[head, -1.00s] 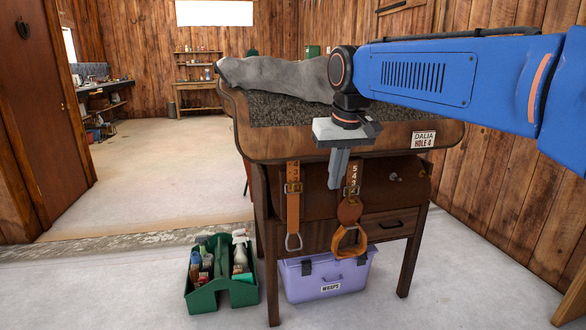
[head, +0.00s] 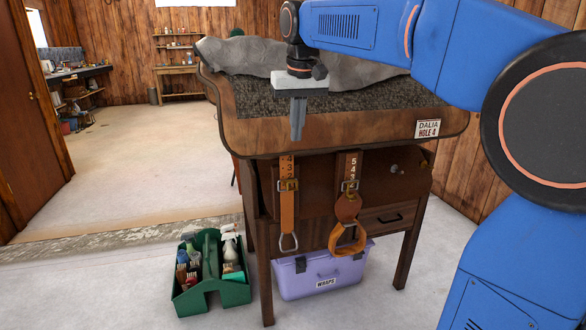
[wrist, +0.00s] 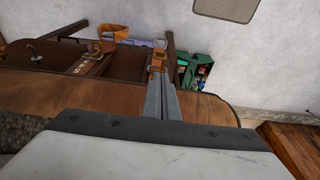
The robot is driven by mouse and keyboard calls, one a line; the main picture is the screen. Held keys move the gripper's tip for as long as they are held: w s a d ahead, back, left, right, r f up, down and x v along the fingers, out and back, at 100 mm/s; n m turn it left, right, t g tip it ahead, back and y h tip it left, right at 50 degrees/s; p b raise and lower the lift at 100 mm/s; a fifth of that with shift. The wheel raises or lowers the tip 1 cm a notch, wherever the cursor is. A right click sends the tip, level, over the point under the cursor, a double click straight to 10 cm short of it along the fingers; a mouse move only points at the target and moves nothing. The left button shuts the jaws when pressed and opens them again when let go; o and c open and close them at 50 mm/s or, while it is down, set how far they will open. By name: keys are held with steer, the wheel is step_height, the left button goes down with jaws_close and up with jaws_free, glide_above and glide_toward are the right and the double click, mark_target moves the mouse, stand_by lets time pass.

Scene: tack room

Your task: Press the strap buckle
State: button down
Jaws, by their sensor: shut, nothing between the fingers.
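Two leather straps with metal buckles hang at the front of the wooden stand. The left strap (head: 287,215) is tan, with its buckle (head: 288,185) below printed numbers and a metal ring at its bottom end. The right strap (head: 352,165) is darker at the top, with its buckle (head: 349,186) above a round leather piece and an orange stirrup (head: 347,240). My gripper (head: 297,138) is shut and empty, fingers pointing down, above the left buckle and apart from it. In the wrist view, the finger ends (wrist: 160,82) overlap the left strap (wrist: 158,62) and hide part of it.
The stand's curved wooden edge (head: 330,137) juts out above the straps, with a sign (head: 427,129) at right. A grey cloth (head: 240,58) lies on top. A green caddy (head: 210,295) and lilac box (head: 320,277) sit below. Floor at left is clear.

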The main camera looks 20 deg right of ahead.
glide_above(296, 189)
steer(key=a, duration=0.1)
steer(key=s+x, duration=0.3)
steer(key=x, duration=1)
steer(key=shift+s+f, duration=0.15)
steer(key=shift+f, duration=0.35)
steer(key=shift+s, duration=0.1)
steer(key=shift+s+f+t, duration=0.4)
steer(key=shift+f+t, duration=0.1)
steer(key=shift+t, duration=0.3)
steer(key=shift+s+f+t, duration=0.35)
steer(key=shift+f+t, duration=0.15)
steer(key=shift+t, duration=0.3)
steer(key=f+t, duration=0.2)
steer(key=t, duration=0.1)
steer(key=shift+s+f, duration=0.15)
steer(key=shift+s, duration=0.2)
step_height(296, 189, down, 4)
steer(key=shift+w+f, duration=0.1)
steer(key=shift+r, duration=0.8)
